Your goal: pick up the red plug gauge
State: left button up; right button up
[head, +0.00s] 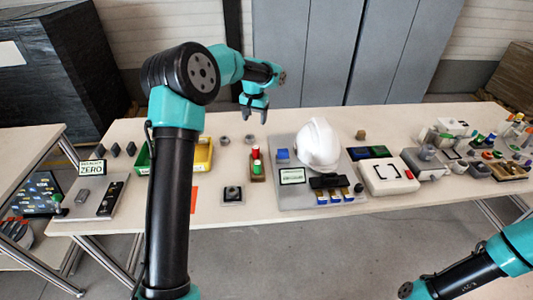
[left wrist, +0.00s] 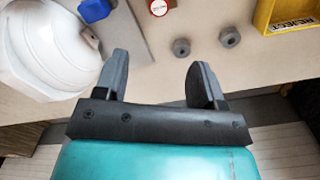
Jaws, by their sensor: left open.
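The red plug gauge (head: 255,152) stands upright in a small wooden stand (head: 257,177), beside a green-topped piece (head: 257,167). My left gripper (head: 254,117) is open and empty, above the table's far side and behind the gauge. In the left wrist view the two fingers (left wrist: 157,62) are spread apart, with the gauge beyond their tips. My right arm shows at the lower right, but its gripper is out of view.
A white helmet shell (head: 318,145) sits on a grey plate to the right of the stand. A blue block (head: 282,154) lies close by. Two grey round nuts (left wrist: 182,47) and a yellow reject bin (head: 203,154) lie to the left in the head view.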

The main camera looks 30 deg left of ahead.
aim_at(256, 147)
pick_arm(q)
jog(key=shift+a, duration=0.15)
notch_tip(256, 147, down, 12)
jog(key=shift+f, duration=0.1)
dwell(0.6)
jog(key=shift+s+d+f, duration=0.15)
jog(key=shift+f, duration=1.15)
jog(key=shift+s+d+f, duration=0.15)
jog(key=shift+f, duration=1.15)
jog(key=c, duration=0.9)
jog(key=shift+r, duration=0.1)
